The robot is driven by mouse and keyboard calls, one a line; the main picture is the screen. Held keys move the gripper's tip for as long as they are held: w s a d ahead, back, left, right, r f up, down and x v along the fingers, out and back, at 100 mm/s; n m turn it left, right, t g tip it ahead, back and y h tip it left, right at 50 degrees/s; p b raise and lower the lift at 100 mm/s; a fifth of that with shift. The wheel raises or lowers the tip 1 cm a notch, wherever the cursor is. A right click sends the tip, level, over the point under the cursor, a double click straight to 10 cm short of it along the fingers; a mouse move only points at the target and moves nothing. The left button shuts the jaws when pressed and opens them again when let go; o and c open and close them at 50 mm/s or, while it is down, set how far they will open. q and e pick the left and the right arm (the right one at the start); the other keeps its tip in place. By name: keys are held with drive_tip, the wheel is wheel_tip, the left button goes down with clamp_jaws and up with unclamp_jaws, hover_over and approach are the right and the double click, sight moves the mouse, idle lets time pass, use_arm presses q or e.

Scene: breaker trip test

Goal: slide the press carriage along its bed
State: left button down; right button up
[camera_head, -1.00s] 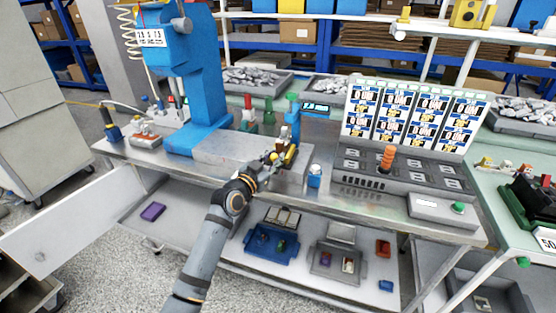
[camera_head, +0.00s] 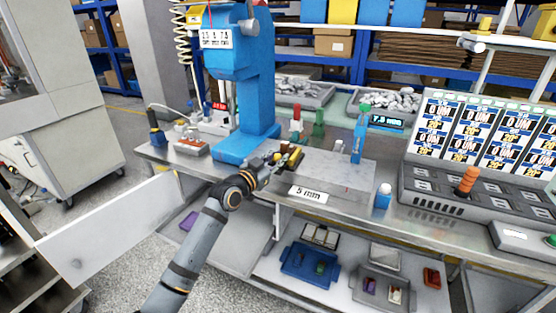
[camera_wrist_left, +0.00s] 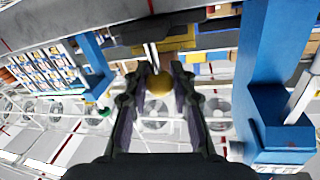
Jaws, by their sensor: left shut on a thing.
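My left gripper (camera_head: 283,160) is shut on the brass-yellow knob (camera_wrist_left: 159,85) of the press carriage. The wrist view shows this round knob between the two dark fingers. The carriage (camera_head: 293,157) is small and mostly hidden by the gripper. It is at the press end of the flat steel bed (camera_head: 345,172), close to the foot of the blue press (camera_head: 240,85). My right gripper is not in view.
A blue post with a display (camera_head: 361,138) stands behind the bed's right part. A small blue bottle (camera_head: 383,196) stands right of the bed, beside the grey console (camera_head: 470,200). Red and green pieces (camera_head: 318,128) stand behind. An open panel (camera_head: 110,225) juts out at left.

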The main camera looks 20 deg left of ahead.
use_arm(q)
drive_tip(key=shift+a+f, duration=0.15)
drive_tip(key=c, duration=1.1)
unclamp_jaws()
drive_tip(key=shift+s+a, duration=0.1)
drive_tip(key=shift+s, duration=0.2)
drive_tip(key=v, duration=0.7)
